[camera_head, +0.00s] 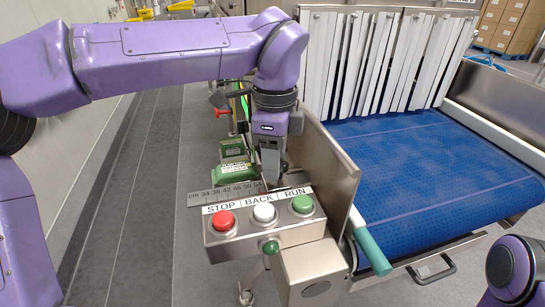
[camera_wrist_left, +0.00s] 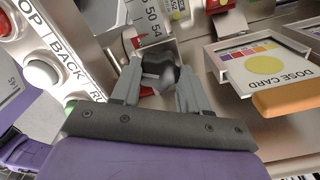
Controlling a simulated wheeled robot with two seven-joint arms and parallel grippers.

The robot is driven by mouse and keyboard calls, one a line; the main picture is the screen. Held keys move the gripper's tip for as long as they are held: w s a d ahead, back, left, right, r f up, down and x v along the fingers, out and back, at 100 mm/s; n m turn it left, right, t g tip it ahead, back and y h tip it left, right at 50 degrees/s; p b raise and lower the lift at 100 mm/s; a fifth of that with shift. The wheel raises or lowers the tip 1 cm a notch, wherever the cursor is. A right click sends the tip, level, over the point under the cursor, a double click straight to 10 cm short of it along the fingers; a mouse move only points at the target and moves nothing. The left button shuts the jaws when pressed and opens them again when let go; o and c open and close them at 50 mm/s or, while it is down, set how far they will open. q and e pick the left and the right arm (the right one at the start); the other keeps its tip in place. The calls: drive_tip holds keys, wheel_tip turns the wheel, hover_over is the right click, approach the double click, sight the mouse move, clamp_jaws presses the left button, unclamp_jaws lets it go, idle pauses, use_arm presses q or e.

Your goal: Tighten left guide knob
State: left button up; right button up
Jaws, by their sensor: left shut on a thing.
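The left guide knob (camera_wrist_left: 163,76) is dark grey and lobed, and it sits between my left gripper's fingers (camera_wrist_left: 160,88) in the left wrist view. The fingers touch it from both sides, and the gripper is shut on it. The knob is beside a steel scale (camera_wrist_left: 149,22) marked 50 and 54, with a red pointer (camera_wrist_left: 136,42) near it. In the head view my left gripper (camera_head: 270,172) points down just behind the control box, and it hides the knob there. My right gripper is out of view.
The control box has a red STOP button (camera_head: 223,220), a white BACK button (camera_head: 264,212) and a green RUN button (camera_head: 303,204) close to my gripper. A green-handled lever (camera_head: 372,250) and a blue belt (camera_head: 410,170) lie to the right. The wrist view shows a dose card (camera_wrist_left: 265,62).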

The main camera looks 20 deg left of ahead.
use_arm(q)
drive_tip(key=m, duration=0.3)
drive_tip(key=shift+m, duration=0.4)
drive_tip(key=m+p, duration=0.1)
drive_tip(key=m, duration=0.2)
drive_tip(key=shift+m, duration=0.3)
drive_tip(key=m+p, duration=0.1)
drive_tip(key=m, duration=0.2)
drive_tip(key=shift+m, duration=0.4)
drive_tip(key=m+p, duration=0.2)
drive_tip(key=m, duration=0.1)
drive_tip(key=shift+r+m+p, duration=0.1)
drive_tip(key=shift+m+p, duration=0.2)
drive_tip(key=m+p, duration=0.4)
drive_tip(key=m, duration=0.1)
drive_tip(key=shift+s, duration=0.1)
drive_tip(key=m+p, duration=0.7)
drive_tip(key=shift+d+p, duration=0.1)
drive_tip(key=shift+p, duration=0.25)
drive_tip(key=shift+f+m+p, duration=0.2)
drive_tip(key=shift+m+p, duration=1.1)
drive_tip(key=shift+m, duration=0.5)
